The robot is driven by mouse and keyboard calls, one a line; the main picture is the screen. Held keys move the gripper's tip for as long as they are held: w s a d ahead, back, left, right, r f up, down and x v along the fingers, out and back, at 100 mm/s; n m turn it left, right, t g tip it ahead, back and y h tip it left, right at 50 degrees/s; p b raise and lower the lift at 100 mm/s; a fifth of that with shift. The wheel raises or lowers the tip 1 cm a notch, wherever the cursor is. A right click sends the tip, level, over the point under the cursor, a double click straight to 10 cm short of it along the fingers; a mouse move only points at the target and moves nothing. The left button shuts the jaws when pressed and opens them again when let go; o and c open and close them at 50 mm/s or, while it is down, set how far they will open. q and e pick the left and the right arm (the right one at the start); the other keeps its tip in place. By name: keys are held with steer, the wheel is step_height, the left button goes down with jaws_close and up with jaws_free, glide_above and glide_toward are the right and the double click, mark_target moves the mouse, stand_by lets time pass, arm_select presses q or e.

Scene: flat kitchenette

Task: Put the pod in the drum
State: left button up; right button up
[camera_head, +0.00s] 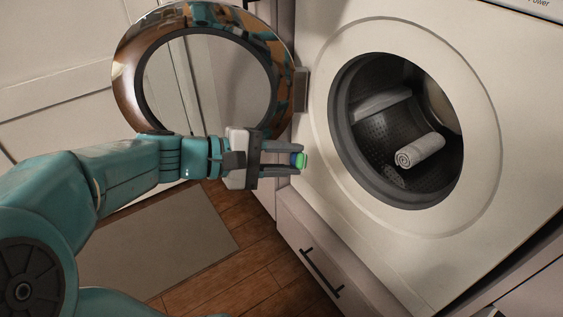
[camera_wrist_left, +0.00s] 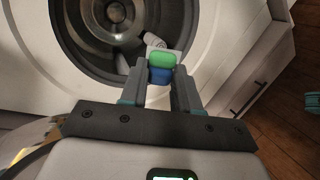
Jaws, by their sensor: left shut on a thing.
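The pod is green and blue with a pale part, and shows in the head view (camera_head: 300,160) and the left wrist view (camera_wrist_left: 161,62). My left gripper (camera_head: 297,159) is shut on the pod, in front of the washing machine and left of its opening in the head view. In the left wrist view the gripper (camera_wrist_left: 160,78) points toward the opening, with the pod between its fingertips. The drum (camera_head: 378,132) is open, dark and perforated. A rolled grey-white towel (camera_head: 420,149) lies inside it. My right gripper is not in view.
The round washer door (camera_head: 128,75) stands open behind my left arm. A drawer with a dark handle (camera_head: 321,272) is below the washer. A grey mat (camera_head: 165,245) lies on the wooden floor. Free space lies between the pod and the drum opening.

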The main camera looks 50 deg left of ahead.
arm_select(q)
steer(key=w+d+f+p, duration=0.1)
steer(key=w+f, duration=0.2)
steer(key=w, duration=1.6)
steer(key=w+d+f+p, duration=0.1)
steer(key=w+d+f, duration=0.1)
steer(key=w, duration=1.7)
steer(key=shift+w+f+p, duration=0.25)
steer(key=shift+f+p, duration=0.15)
steer(key=shift+f, duration=0.25)
steer(key=o, duration=0.8)
steer(key=shift+s, duration=0.1)
steer(key=v, duration=1.6)
steer(key=shift+s+r+p, duration=0.1)
steer(key=shift+r+p, duration=0.05)
steer(key=shift+p, duration=0.15)
